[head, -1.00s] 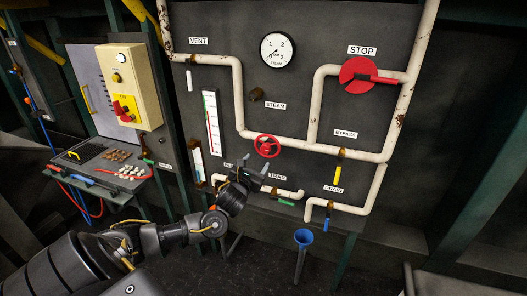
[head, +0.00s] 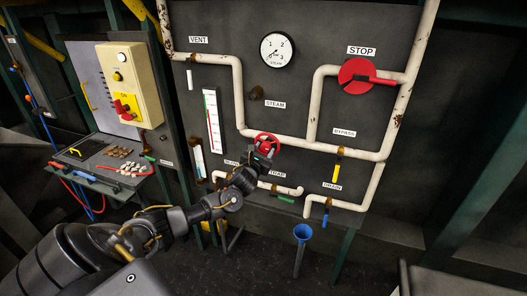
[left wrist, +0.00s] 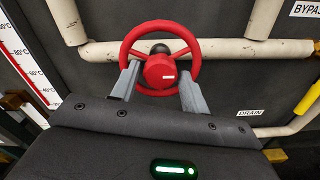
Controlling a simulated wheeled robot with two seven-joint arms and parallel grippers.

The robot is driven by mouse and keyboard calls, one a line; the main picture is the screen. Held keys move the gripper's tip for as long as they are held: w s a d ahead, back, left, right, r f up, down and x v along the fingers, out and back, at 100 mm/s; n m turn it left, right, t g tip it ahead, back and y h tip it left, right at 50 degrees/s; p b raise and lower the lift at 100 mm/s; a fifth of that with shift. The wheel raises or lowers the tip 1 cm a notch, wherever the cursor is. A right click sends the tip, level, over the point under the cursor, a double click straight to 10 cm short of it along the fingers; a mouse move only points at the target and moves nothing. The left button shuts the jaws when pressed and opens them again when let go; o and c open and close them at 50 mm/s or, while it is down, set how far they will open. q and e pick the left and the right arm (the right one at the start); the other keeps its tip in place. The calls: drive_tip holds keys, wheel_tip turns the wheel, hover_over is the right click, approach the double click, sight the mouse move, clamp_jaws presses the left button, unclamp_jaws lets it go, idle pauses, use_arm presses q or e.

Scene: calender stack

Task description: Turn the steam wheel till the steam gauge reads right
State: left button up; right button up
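The red steam wheel (head: 266,143) sits on the white pipe, below the STEAM label. It fills the upper middle of the left wrist view (left wrist: 160,30). My left gripper (head: 262,156) is at the wheel. In the left wrist view its two grey fingers (left wrist: 158,82) stand apart, one on each side of the red hub, over the lower rim. I cannot tell whether they touch it. The round white steam gauge (head: 277,49) is above, marked 1, 2, 3. Its needle is too small to read surely. My right gripper is not in view.
White pipes (head: 320,146) cross the panel. A yellow control box (head: 130,83) stands at left.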

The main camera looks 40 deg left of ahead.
use_arm(q)
drive_tip(key=c, duration=0.6)
drive_tip(key=shift+c, duration=0.2)
drive_tip(key=shift+n, duration=0.4)
